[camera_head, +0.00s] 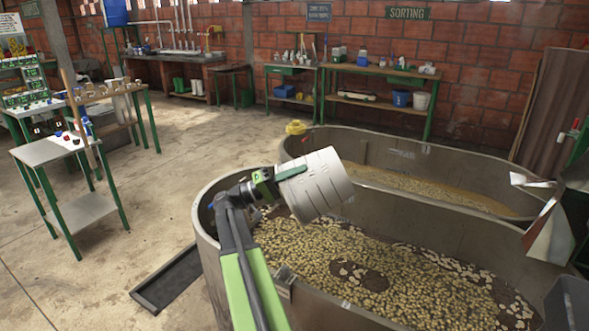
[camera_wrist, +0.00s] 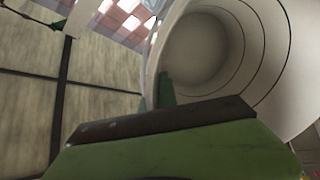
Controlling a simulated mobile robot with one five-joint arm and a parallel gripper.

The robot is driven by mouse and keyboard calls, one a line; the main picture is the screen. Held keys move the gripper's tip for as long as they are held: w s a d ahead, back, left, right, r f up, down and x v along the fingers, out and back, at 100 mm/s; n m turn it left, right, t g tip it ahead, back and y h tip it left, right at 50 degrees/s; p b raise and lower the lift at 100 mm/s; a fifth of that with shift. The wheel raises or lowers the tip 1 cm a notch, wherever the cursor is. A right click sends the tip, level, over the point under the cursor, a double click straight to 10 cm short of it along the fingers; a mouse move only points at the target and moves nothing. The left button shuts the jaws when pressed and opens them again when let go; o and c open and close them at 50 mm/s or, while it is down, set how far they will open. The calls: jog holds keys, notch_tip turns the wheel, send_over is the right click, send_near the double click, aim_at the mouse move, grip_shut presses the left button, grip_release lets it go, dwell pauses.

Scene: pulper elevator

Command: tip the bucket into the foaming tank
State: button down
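The white bucket (camera_head: 318,184) is tilted well over on its side, above the near tank, in the head view. My gripper (camera_head: 290,172) is at the bucket's upper left edge, with its green finger against the wall, and appears shut on it. In the wrist view the bucket (camera_wrist: 215,55) fills the upper right and shows a pale, ringed hollow with no contents made out. The near metal tank (camera_head: 207,222) holds yellowish beans (camera_head: 330,250) with dark, foamy patches (camera_head: 362,277). No stream from the bucket is visible.
A second metal tank (camera_head: 375,150) with brownish contents stands just behind. A yellow object (camera_head: 295,127) sits at its left rim. A small table (camera_head: 50,149) stands left, and a dark floor tray (camera_head: 168,279) lies beside the near tank. The floor between is open.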

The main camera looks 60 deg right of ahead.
aim_at(337, 158)
jog(key=s+d+r+t+y+p, duration=0.1)
jog(key=s+d+t+y+p, duration=0.1)
jog(key=p, duration=0.4)
jog(key=s+d+r+t+y+p, duration=0.1)
jog(key=s+d+t+p, duration=0.1)
jog(key=s+d+p, duration=0.2)
jog(key=s+d+r+t+y+p, duration=0.1)
jog(key=s+p, duration=0.3)
jog(key=p, duration=0.4)
jog(key=shift+s+d+r+t+y+p, duration=0.15)
jog(key=shift+d+t+y, duration=0.1)
jog(key=shift+d+y, duration=0.2)
jog(key=shift+s+d+r+t+y+p, duration=0.15)
jog(key=shift+d+t+y, duration=0.1)
jog(key=shift+d+y, duration=0.15)
jog(key=s+d+t+y+p, duration=0.3)
jog(key=s+d+t+p, duration=0.15)
jog(key=p, duration=0.45)
notch_tip(337, 158, down, 15)
jog(key=s+t+y+b, duration=0.1)
jog(key=t+y+b, duration=0.6)
jog(key=shift+d+r+m+b, duration=0.15)
jog(key=shift+d+m+b, duration=0.2)
jog(key=shift+m+b, duration=0.05)
jog(key=shift+r, duration=0.1)
